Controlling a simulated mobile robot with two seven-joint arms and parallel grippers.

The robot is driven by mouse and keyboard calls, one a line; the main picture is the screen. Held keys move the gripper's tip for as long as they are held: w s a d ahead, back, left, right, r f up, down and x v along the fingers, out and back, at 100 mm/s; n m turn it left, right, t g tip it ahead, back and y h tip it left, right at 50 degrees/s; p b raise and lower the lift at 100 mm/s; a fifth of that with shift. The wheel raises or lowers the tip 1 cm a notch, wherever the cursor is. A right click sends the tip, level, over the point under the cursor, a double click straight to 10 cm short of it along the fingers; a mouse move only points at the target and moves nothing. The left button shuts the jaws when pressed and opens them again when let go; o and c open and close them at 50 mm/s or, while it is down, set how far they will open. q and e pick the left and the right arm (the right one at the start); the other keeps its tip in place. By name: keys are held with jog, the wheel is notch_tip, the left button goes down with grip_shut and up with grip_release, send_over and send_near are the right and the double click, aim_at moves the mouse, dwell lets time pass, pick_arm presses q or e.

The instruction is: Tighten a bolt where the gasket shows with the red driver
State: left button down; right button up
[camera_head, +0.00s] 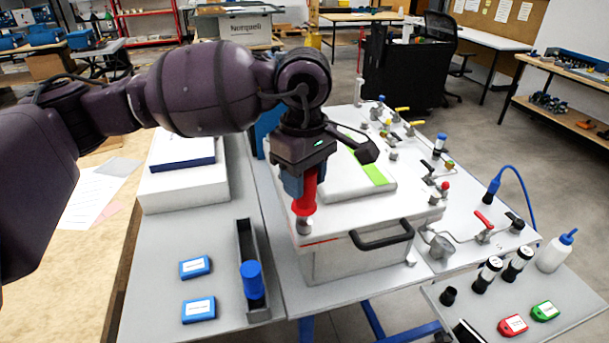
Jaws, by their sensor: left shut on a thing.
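My left gripper (308,178) is shut on the red driver (304,200), which points down over the front left corner of the white analyser lid (340,216). The driver's tip is at a round metal bolt head (304,226) on that corner; I cannot tell whether it is seated in it. A thin red-orange gasket line (322,242) shows under the lid's front edge near this corner. The lid has a black handle (382,236) at the front. My gripper and arm hide the back left of the lid. My right gripper is not in view.
A dark narrow tray (245,236) holds a blue-handled tool (252,281) left of the analyser. Two blue boxes (196,267) lie beside it. Valves and pipes (485,228) fill the right side. A side shelf holds a red device (513,325) and a green one (545,311).

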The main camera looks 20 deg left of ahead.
pick_arm(q)
jog(key=c, duration=1.3)
grip_release()
jog(key=shift+c, duration=0.2)
jog(key=c, duration=0.5)
grip_shut()
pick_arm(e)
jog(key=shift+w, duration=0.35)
